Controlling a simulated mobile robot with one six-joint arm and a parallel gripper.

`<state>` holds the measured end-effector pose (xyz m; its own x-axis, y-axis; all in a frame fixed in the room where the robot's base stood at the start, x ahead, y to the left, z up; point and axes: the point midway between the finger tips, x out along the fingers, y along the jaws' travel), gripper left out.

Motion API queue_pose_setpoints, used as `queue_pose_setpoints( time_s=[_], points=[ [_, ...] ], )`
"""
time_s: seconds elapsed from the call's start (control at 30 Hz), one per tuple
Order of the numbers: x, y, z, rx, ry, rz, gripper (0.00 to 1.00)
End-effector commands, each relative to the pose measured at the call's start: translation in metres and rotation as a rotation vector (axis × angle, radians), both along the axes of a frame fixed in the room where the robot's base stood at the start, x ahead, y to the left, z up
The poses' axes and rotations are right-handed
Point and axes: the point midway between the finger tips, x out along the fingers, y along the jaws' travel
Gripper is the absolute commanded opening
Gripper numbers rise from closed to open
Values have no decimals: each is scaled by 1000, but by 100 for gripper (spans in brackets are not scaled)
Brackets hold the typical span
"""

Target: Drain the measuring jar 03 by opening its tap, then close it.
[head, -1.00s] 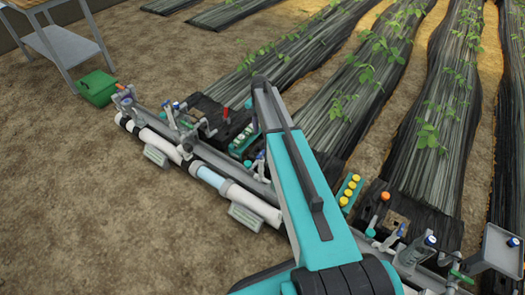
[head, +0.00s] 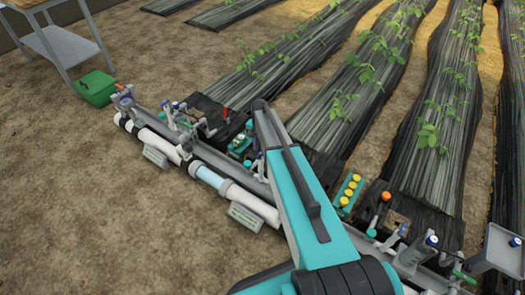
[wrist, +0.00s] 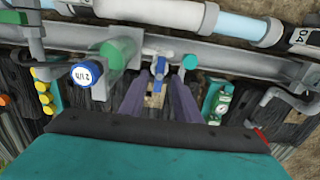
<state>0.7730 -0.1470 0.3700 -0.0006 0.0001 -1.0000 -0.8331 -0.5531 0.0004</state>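In the wrist view, a small tap with a blue lever (wrist: 160,66) sits on the grey rail, its lever pointing toward my gripper. My gripper (wrist: 158,82) is open, its two grey-purple fingers on either side of the lever's line with a gap between them; I cannot tell whether they touch it. Left of it stands a green-tinted clear cylinder (wrist: 118,52), beside a blue-rimmed round cap (wrist: 86,73) with unclear lettering. I cannot read a 03 label. In the head view my arm hides the tap and gripper.
A white pipe (wrist: 180,12) runs behind the rail (wrist: 230,56), with an 04 tag (wrist: 299,37) at right. Yellow-capped bottles (wrist: 43,92) stand left and a green gauge unit (wrist: 217,102) right. A green box (head: 97,88) lies far left; bare soil is open.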

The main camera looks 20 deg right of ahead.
Motion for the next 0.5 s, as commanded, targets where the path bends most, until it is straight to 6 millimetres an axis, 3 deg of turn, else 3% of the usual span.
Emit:
queue_pose_setpoints(
  time_s=[0.2,0.5],
  points=[
    [1,0,-14,0,-1,0,30],
    [0,0,-15,0,-1,0,30]
  ],
)
